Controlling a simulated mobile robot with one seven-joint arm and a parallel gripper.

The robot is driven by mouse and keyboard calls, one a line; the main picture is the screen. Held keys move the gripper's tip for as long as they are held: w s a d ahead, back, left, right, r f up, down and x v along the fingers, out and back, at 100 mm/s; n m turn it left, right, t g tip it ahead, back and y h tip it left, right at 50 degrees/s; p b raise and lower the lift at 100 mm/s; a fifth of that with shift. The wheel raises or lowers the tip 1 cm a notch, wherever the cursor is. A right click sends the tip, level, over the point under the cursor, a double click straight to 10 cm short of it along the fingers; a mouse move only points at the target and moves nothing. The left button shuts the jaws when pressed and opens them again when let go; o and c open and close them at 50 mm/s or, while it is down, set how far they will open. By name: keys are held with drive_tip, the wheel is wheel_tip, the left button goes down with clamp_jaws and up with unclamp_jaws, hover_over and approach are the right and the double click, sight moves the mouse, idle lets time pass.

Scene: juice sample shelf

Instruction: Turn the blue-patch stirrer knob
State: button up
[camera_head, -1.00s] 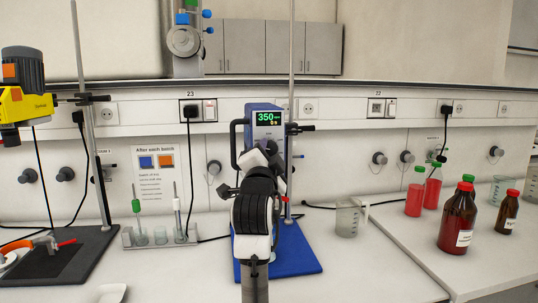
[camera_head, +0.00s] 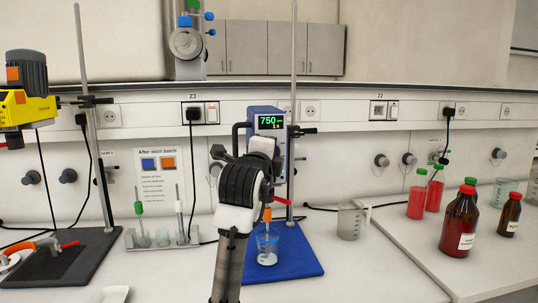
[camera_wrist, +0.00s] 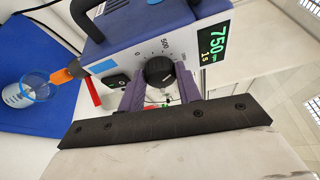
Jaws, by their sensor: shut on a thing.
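The blue stirrer (camera_head: 262,110) stands at the middle of the bench, its green display (camera_head: 270,122) reading 750. In the wrist view its front face has a blue patch (camera_wrist: 103,67), a black knob (camera_wrist: 160,70) and a printed scale with 0 and 500. My gripper (camera_wrist: 160,84) is shut on the knob, one purple finger on each side. In the head view my arm hides the knob and fingers. Below the stirrer, an orange shaft piece (camera_head: 267,214) goes down into a glass beaker (camera_head: 267,248) on the blue base plate (camera_head: 300,262).
A yellow stirrer (camera_head: 27,103) stands at the left beside a stand rod. A rack (camera_head: 160,241) with stirring rods is left of my arm. A measuring jug (camera_head: 349,222) and red and brown bottles (camera_head: 460,225) are at the right. The front right bench is clear.

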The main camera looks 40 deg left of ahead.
idle(0.4)
drive_tip(key=o, duration=1)
drive_tip(key=shift+s, duration=0.1)
drive_tip(key=b+v, duration=0.4)
drive_tip(key=v, duration=0.9)
drive_tip(key=shift+s+d, duration=0.25)
